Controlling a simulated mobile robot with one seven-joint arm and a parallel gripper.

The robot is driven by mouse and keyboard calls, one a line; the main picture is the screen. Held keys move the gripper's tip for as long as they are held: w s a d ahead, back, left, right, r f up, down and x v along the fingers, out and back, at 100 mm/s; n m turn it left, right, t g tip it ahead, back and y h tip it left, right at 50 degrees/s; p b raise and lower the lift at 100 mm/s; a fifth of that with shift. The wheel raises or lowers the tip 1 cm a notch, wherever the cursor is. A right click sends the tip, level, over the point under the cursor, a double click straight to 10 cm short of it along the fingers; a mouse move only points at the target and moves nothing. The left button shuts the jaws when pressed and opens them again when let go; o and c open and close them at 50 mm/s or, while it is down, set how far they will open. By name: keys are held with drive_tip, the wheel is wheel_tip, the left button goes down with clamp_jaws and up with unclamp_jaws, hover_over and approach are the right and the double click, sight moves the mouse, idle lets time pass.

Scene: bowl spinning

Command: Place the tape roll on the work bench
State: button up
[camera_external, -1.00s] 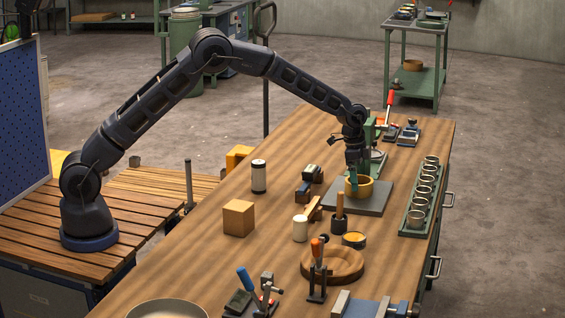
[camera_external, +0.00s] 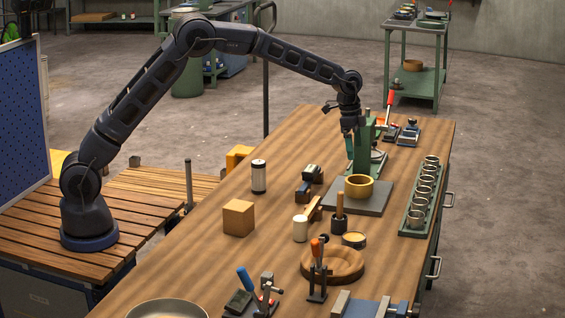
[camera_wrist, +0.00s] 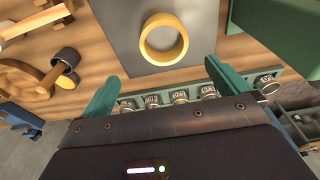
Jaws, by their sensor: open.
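The tape roll, a thick yellow ring (camera_external: 359,193), lies flat on a dark grey plate (camera_external: 338,201) on the wooden work bench (camera_external: 200,272). In the wrist view the ring (camera_wrist: 145,40) is seen from above on the grey plate (camera_wrist: 115,22), its hole clear. My gripper (camera_external: 352,152) is above and slightly behind the ring, apart from it. In the wrist view both teal fingers of my gripper (camera_wrist: 161,70) are spread wide with nothing between them.
A green press-like stand (camera_external: 367,140) rises close behind the plate. A green rack of metal cups (camera_external: 410,222) lies to the right. A wooden block (camera_external: 238,218), a white cylinder (camera_external: 300,229) and a round wooden dish (camera_external: 345,268) stand nearer. The bench's left front is partly clear.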

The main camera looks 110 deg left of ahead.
drive_tip(key=s+d+r, duration=0.3)
drive_tip(key=d+r, duration=0.4)
drive_tip(key=d, duration=0.1)
drive_tip(key=s+d+r, duration=0.3)
drive_tip(key=d+r, duration=0.3)
drive_tip(key=d, duration=0.2)
drive_tip(key=s+d+r+t, duration=0.1)
drive_tip(key=s+d+r, duration=0.3)
drive_tip(key=s+d, duration=0.3)
drive_tip(key=s+d+r, duration=0.4)
drive_tip(key=s+d, duration=0.2)
drive_tip(key=d, duration=0.2)
drive_tip(key=s+d+f, duration=0.1)
drive_tip(key=s+d, duration=0.4)
drive_tip(key=s, duration=0.4)
drive_tip(key=s+d+f+t, duration=0.1)
drive_tip(key=s+d, duration=0.4)
drive_tip(key=s, duration=0.5)
drive_tip(key=s+d+f, duration=0.3)
drive_tip(key=s+d, duration=0.3)
drive_tip(key=s, duration=0.4)
drive_tip(key=shift+f+t, duration=0.2)
drive_tip(key=shift+t, duration=0.2)
